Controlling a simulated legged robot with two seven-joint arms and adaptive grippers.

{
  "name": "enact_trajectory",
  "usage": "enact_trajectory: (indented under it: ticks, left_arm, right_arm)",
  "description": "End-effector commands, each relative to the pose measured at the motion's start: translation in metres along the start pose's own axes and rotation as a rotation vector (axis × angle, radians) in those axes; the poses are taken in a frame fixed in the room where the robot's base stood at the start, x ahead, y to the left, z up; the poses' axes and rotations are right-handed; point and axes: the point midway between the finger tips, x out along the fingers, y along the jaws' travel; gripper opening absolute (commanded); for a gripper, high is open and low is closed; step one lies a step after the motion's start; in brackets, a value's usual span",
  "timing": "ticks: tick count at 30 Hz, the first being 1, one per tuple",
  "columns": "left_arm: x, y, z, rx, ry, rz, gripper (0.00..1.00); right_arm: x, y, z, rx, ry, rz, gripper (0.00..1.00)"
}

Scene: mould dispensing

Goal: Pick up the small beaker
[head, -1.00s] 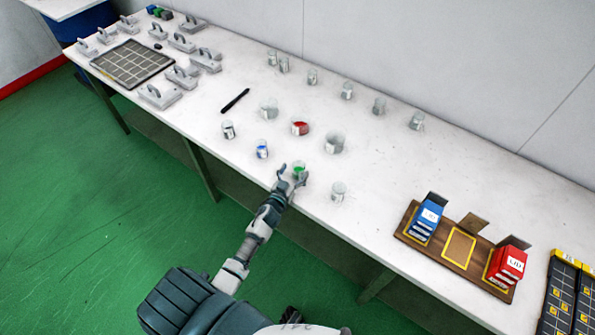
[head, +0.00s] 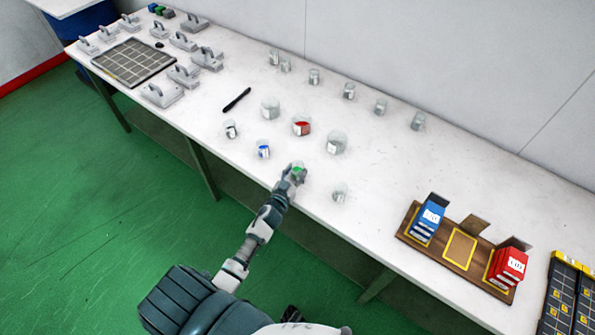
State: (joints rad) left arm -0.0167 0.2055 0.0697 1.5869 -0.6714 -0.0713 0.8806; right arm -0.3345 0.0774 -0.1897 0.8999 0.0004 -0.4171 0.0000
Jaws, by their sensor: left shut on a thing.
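A small beaker with green contents (head: 298,169) stands near the front edge of the white table. My left gripper (head: 293,173) is shut on this beaker, its fingers around the sides and hiding part of it. The beaker looks upright, and I cannot tell whether it is clear of the table. My right gripper is not in view.
A blue-filled beaker (head: 263,150), a red-filled beaker (head: 302,127) and clear beakers (head: 336,143), (head: 340,193) stand close by. More glassware lines the back. A wooden rack (head: 453,249) with blue and red boxes is at right. A black pen (head: 237,99) lies farther left.

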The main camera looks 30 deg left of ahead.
Motion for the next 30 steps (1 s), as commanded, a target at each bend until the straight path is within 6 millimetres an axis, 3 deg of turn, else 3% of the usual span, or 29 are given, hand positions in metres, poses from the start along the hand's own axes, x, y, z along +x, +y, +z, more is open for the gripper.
enact_trajectory:
  ticks: [1,6,16,21,30]
  left_arm:
    - [-0.006,0.001,-0.009,0.002,0.004,0.002,0.15]
    - [-0.044,0.004,-0.026,0.005,0.002,0.002,0.15]
    - [-0.116,0.0,-0.057,-0.001,0.002,0.003,0.15]
    - [-0.132,-0.002,-0.072,-0.003,0.003,0.002,0.15]
    - [-0.137,0.002,-0.108,0.001,0.005,0.002,0.15]
  right_arm:
    - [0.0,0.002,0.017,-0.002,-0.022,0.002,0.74]
    - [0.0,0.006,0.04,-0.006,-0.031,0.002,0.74]
    - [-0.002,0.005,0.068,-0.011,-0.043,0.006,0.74]
    - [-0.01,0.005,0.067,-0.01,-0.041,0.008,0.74]
    - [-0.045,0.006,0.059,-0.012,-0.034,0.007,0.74]
